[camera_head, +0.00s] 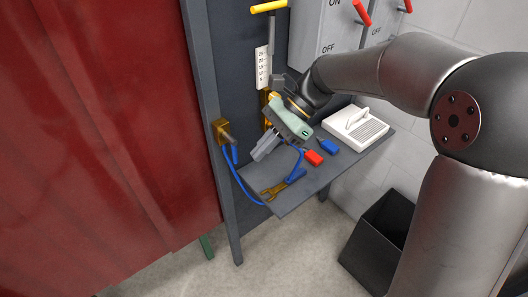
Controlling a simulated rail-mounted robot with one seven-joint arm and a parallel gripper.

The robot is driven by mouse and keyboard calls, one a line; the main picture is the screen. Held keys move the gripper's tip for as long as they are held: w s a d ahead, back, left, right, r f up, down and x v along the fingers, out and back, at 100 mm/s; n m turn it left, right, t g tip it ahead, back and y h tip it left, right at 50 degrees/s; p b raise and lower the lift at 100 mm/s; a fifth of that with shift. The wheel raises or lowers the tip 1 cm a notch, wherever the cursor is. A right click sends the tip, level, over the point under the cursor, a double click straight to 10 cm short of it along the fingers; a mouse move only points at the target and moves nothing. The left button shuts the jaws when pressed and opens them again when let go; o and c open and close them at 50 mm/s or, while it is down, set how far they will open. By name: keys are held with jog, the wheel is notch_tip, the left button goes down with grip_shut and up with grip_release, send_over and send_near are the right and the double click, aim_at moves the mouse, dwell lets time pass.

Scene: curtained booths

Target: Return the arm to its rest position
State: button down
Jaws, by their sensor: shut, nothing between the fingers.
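My arm (360,75) reaches in from the right edge of the head view and bends down to the left. My gripper (263,147) is shut and empty. It points down to the left, above the rear left part of the grey shelf (280,206). Its wrist hides part of the grey panel and part of the shelf behind it. I cannot tell how far above the shelf the fingertips are.
A blue cable with a brass clamp (273,191), a red block (313,157), a blue block (329,146) and a white box (355,129) are on the shelf. Red-handled switch boxes (326,32) are behind my arm. A black bin (378,243) stands below; a red curtain (95,130) hangs left.

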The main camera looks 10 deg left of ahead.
jog(key=shift+s+d+r, duration=0.15)
jog(key=shift+s+d, duration=0.15)
jog(key=shift+s, duration=0.1)
jog(key=s+d+f+n+t+h, duration=0.3)
jog(key=s+d, duration=0.4)
jog(key=d, duration=0.4)
jog(key=s+d+f+n+t+h, duration=0.3)
jog(key=s+d+f+n+h, duration=0.1)
jog(key=d, duration=0.8)
jog(key=s+f+n, duration=0.1)
jog(key=s+n, duration=0.1)
jog(key=n, duration=0.1)
jog(key=shift+s+d+f+n, duration=0.15)
jog(key=shift+s+n, duration=0.15)
jog(key=shift+s, duration=0.05)
